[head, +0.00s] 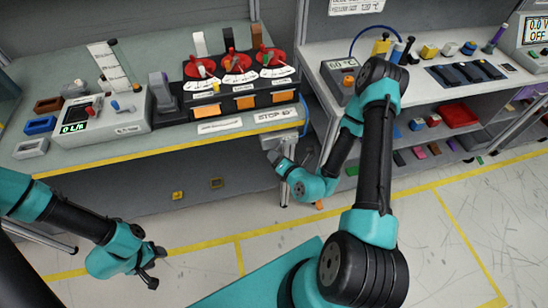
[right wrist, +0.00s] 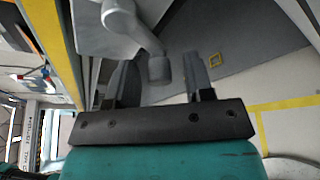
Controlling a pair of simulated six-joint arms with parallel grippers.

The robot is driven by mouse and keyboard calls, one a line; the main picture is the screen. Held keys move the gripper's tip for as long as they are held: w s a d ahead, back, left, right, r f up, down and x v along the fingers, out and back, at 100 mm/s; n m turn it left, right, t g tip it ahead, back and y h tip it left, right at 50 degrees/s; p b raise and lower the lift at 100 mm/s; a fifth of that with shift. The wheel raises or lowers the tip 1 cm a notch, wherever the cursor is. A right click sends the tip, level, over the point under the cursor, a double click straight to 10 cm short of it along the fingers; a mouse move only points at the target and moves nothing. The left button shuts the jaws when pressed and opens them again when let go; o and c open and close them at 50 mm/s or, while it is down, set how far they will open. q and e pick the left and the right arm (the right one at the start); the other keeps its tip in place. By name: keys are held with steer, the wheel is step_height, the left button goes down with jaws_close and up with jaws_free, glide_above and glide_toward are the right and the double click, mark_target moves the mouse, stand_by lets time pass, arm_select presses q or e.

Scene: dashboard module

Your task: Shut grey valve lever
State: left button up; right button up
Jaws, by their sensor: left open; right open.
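The grey valve lever (right wrist: 152,40) shows in the right wrist view, reaching from a grey fitting at the top down to a blocky end. My right gripper (right wrist: 159,76) is open, with one dark finger on each side of that end and visible gaps beside it. In the head view my right gripper (head: 275,157) is below the bench's front edge, just under a light grey box (head: 280,139); the lever is hard to make out there. My left gripper (head: 149,263) is open and empty, low over the floor at the left.
The green bench (head: 150,150) with yellow front edging stands above my right gripper. It carries a dark module with red dials (head: 237,65) and a grey box with a green display (head: 75,128). White shelves (head: 440,95) stand at the right. Floor before the bench is mostly clear.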

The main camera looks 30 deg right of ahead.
mark_target(265, 144)
jaws_close()
stand_by(0.5)
steer(key=shift+w+a+r, duration=0.1)
steer(key=shift+w+a+r+m+t+y, duration=0.15)
steer(key=shift+a+m+t, duration=0.1)
steer(key=shift+m, duration=0.25)
steer(key=shift+s+a+r+m+t+y, duration=0.15)
steer(key=shift+m+t, duration=0.1)
steer(key=shift+m, duration=0.25)
steer(key=m, duration=0.1)
steer(key=r+m+t, duration=0.1)
steer(key=m, duration=0.1)
steer(key=shift+w+a+r+y, duration=0.1)
steer(key=shift+w+a+y, duration=0.1)
steer(key=shift+a+y, duration=0.2)
steer(key=shift+a+r+m+t, duration=0.1)
steer(key=shift+r+m+t, duration=0.45)
steer(key=shift+m, duration=0.7)
steer(key=shift+a+r+m+t, duration=0.1)
steer(key=shift+r+m+t, duration=0.4)
steer(key=shift+m, duration=0.75)
steer(key=shift+r, duration=0.1)
